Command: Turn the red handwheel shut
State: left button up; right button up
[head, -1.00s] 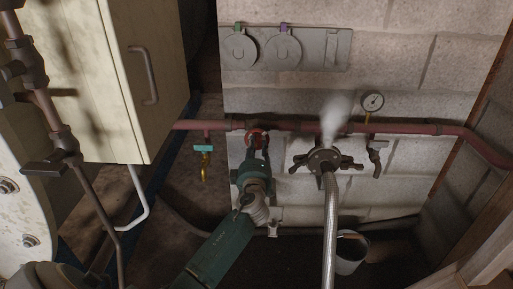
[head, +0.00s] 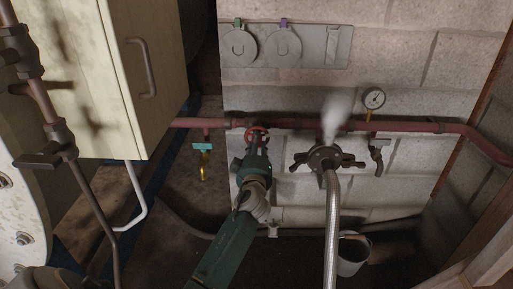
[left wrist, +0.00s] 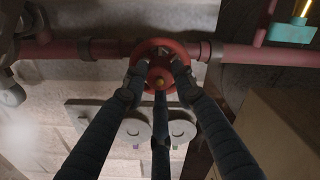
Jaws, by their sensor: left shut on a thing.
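The red handwheel (head: 257,131) sits on the red pipe (head: 290,124) along the block wall in the head view. It also shows in the left wrist view (left wrist: 164,48), with a small yellowish hub at its middle. My left gripper (head: 256,147) is at the wheel, its fingers shut on the rim. In the left wrist view the left gripper (left wrist: 156,75) has two fingers on either side of the wheel and a third below. The fingers hide part of the rim. My right gripper is not in view.
White vapour (head: 335,115) rises above a dark clamp fitting (head: 324,159) with a metal hose, just right of my left arm. A gauge (head: 374,98), a valve with a teal handle (head: 203,146), a bucket (head: 352,254) and a cream cabinet (head: 150,80) stand around.

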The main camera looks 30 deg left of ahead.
pick_arm(q)
jog(key=shift+f+m+p, duration=0.2)
jog(key=shift+m+p, duration=1.7)
jog(key=shift+m, duration=9.1)
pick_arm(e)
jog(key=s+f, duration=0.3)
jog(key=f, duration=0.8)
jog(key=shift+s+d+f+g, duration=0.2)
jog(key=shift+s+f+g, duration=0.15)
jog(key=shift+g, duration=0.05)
